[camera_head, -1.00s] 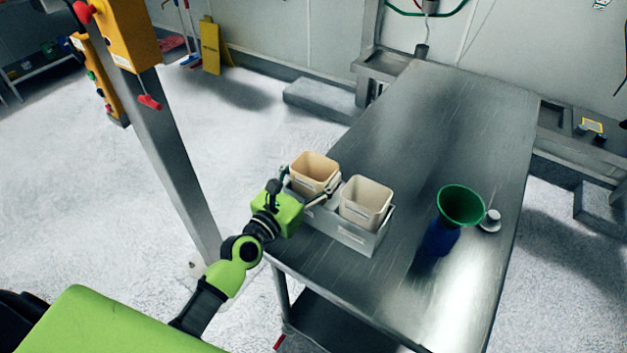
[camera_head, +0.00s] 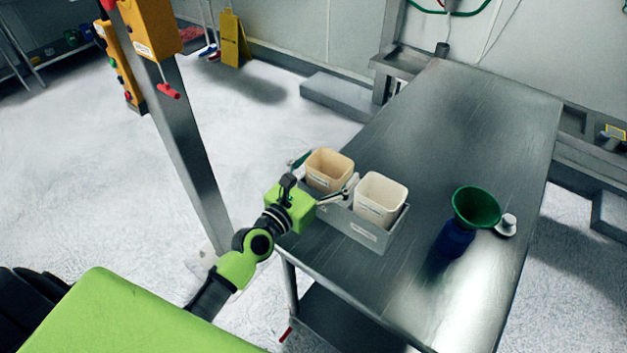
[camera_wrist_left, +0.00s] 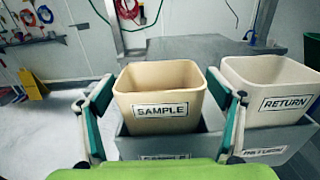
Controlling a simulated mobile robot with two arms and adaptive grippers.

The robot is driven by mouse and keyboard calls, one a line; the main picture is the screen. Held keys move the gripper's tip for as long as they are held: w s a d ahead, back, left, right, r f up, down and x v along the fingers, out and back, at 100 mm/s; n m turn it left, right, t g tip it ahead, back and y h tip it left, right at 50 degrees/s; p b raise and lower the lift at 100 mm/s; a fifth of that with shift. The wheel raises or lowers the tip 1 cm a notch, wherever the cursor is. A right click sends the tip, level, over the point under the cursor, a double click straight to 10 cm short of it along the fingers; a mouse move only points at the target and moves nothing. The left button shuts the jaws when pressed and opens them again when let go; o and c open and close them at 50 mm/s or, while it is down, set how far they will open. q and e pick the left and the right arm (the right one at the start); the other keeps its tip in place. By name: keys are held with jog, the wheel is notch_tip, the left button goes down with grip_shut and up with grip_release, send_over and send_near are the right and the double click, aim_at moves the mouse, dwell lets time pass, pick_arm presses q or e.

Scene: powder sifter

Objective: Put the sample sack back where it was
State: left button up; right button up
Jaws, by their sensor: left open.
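A tan open-topped bin (camera_head: 324,180) labelled SAMPLE sits in the left place of a grey holder (camera_head: 355,229) on the steel table; no bag-shaped sack shows. In the left wrist view the bin (camera_wrist_left: 160,88) stands upright and its lower part is hidden by the holder. My left gripper (camera_head: 326,170) is open, with one finger on each side of the bin. In the wrist view gaps show between the fingers and the bin walls. My right gripper is not in view.
A cream bin (camera_head: 378,205) labelled RETURN stands close beside the right finger, in the same holder. A green funnel (camera_head: 476,208) over a blue container (camera_head: 453,239) is further right. The table (camera_head: 455,120) is clear behind. A metal post (camera_head: 185,150) stands left of my arm.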

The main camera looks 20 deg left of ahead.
pick_arm(q)
jog(key=b+v, duration=0.3)
jog(key=v, duration=0.9)
jog(key=shift+w+a, duration=0.1)
